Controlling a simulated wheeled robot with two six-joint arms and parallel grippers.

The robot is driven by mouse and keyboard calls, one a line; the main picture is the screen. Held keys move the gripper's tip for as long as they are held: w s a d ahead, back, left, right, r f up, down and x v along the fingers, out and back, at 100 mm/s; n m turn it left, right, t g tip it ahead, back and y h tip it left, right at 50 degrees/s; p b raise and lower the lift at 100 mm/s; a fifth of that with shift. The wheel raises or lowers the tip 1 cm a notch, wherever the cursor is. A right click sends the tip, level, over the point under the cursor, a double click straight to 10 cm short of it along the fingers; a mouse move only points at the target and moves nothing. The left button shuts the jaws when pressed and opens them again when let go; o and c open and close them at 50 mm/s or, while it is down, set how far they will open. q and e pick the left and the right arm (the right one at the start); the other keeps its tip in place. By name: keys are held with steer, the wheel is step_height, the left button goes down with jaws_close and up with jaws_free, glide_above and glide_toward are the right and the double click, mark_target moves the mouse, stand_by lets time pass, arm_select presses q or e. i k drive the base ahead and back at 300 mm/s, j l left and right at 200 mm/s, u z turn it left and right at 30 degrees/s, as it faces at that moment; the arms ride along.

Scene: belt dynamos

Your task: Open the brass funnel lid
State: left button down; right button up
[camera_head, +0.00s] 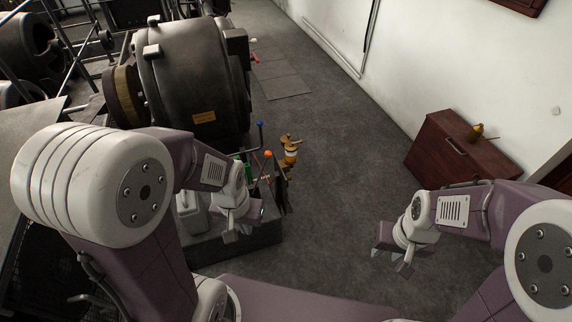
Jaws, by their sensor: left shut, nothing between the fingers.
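A small brass fitting with a cup-like body, which looks like the brass funnel (291,155), stands beside the dark machine, right of the coloured levers. A brass piece at its top may be the lid; it is too small to tell whether it is open or shut. My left gripper (239,234) is shut and empty, below and left of the funnel and apart from it. My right gripper (392,262) hangs over the floor at the lower right, well away from the funnel. Its fingers are too small to tell whether they are open, and no held object shows.
The large dark dynamo (190,75) stands behind my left arm. Levers with a blue knob (260,124) and an orange knob (268,154) stand close left of the funnel. A brass oil can (478,131) sits on a reddish-brown cabinet (455,155). Floor (345,165) between is clear.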

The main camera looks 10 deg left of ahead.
mark_target(284, 138)
steer(key=i+l+u, duration=0.1)
steer(key=i+u, duration=0.3)
steer(key=i+l+u, duration=0.2)
steer(key=u, duration=0.25)
steer(key=i+l+u, duration=0.55)
steer(key=u, duration=0.3)
steer(key=i+l+u, duration=0.1)
steer(key=l+u, duration=0.3)
steer(key=l, duration=0.15)
